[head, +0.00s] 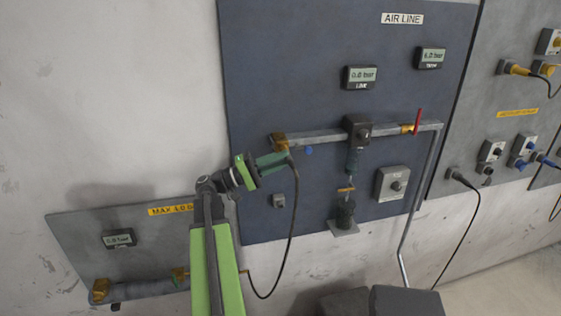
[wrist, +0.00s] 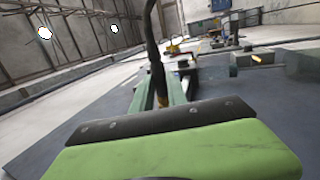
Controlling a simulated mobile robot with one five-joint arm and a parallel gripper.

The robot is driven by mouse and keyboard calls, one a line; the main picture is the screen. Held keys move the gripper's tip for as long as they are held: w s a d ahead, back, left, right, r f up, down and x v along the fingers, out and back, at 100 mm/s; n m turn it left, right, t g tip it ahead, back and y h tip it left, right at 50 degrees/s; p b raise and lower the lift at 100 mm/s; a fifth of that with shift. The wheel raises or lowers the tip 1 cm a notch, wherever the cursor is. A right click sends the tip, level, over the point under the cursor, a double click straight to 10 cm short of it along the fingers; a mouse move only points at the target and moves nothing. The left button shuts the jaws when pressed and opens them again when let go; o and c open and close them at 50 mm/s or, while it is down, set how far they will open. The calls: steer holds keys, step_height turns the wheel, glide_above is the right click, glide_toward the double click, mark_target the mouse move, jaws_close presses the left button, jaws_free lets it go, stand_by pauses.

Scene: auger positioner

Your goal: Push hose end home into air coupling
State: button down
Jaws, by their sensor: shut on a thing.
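My gripper (head: 286,157) is shut on the end of a black hose (head: 292,215), just below and beside a brass fitting (head: 279,142) at the left end of the grey pipe, which looks like the air coupling. The hose hangs from the fingertips in a loop and curves back left. In the wrist view, the green fingers of my gripper (wrist: 160,92) stand on both sides of the hose (wrist: 152,45), with a brass part between them. The hose end is mostly hidden by the fingers. I cannot tell whether it touches the coupling or sits in it.
The pipe (head: 318,138) runs right along the blue panel to a red-handled valve (head: 418,121). A line gauge (head: 360,77) reads 0.0 bar. A lower grey panel (head: 70,245) with another pipe is at left. Dark blocks (head: 405,301) stand at the bottom.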

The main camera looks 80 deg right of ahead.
steer(key=c, duration=1.2)
jaws_free()
steer(key=shift+w+d, duration=0.1)
steer(key=shift+d, duration=0.05)
steer(key=shift+c, duration=0.2)
steer(key=b+v, duration=0.5)
steer(key=v, duration=1.2)
steer(key=shift+w+f, duration=0.1)
steer(key=shift+f, duration=0.05)
